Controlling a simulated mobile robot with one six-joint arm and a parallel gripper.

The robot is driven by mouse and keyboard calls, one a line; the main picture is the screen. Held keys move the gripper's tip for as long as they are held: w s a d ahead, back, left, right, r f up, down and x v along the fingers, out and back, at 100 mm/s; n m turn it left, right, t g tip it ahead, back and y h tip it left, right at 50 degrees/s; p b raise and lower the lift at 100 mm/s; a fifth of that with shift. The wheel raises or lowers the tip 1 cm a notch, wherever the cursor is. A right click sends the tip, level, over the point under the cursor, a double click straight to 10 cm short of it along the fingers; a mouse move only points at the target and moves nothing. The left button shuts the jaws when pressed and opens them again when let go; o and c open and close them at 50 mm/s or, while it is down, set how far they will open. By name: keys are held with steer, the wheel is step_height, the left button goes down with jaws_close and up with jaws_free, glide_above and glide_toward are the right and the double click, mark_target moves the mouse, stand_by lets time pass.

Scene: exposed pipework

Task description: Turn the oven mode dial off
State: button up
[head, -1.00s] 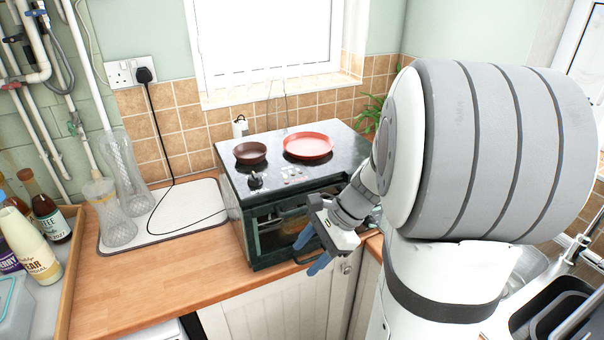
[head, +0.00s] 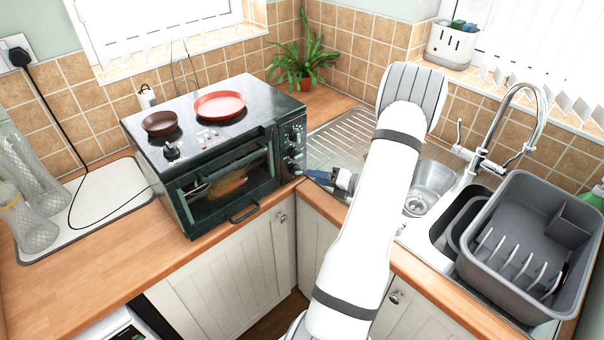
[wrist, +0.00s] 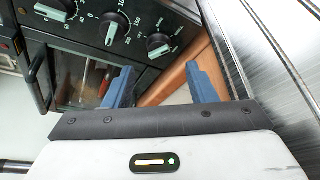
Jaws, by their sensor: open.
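The oven (head: 225,155) stands on the worktop, its dark control panel to the right of its glass door. Several black dials with pale pointers run down this panel. In the wrist view a numbered dial (wrist: 113,28) is at the upper middle. The end dial (wrist: 160,45), with small word-like marks around it, is lower right; it may be the mode dial, but its setting is unreadable. My gripper (wrist: 165,82) is open and empty. Its blue fingers point at the panel, with the end dial ahead between them, apart from it. In the head view my gripper (head: 313,175) is beside the panel's lower end.
A brown pan (head: 160,123) and a red pan (head: 219,105) sit on the oven top. The metal drainer (head: 345,135), tap (head: 500,140) and grey dish rack (head: 530,240) lie to the right. A potted plant (head: 300,65) stands behind. The worktop (head: 100,265) left of the oven is mostly bare.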

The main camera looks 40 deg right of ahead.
mark_target(299, 174)
steer(key=p+x, duration=0.1)
steer(key=x, duration=0.4)
steer(key=shift+w+a, duration=0.2)
steer(key=shift+w, duration=0.15)
steer(key=shift+c, duration=0.4)
steer(key=c, duration=0.9)
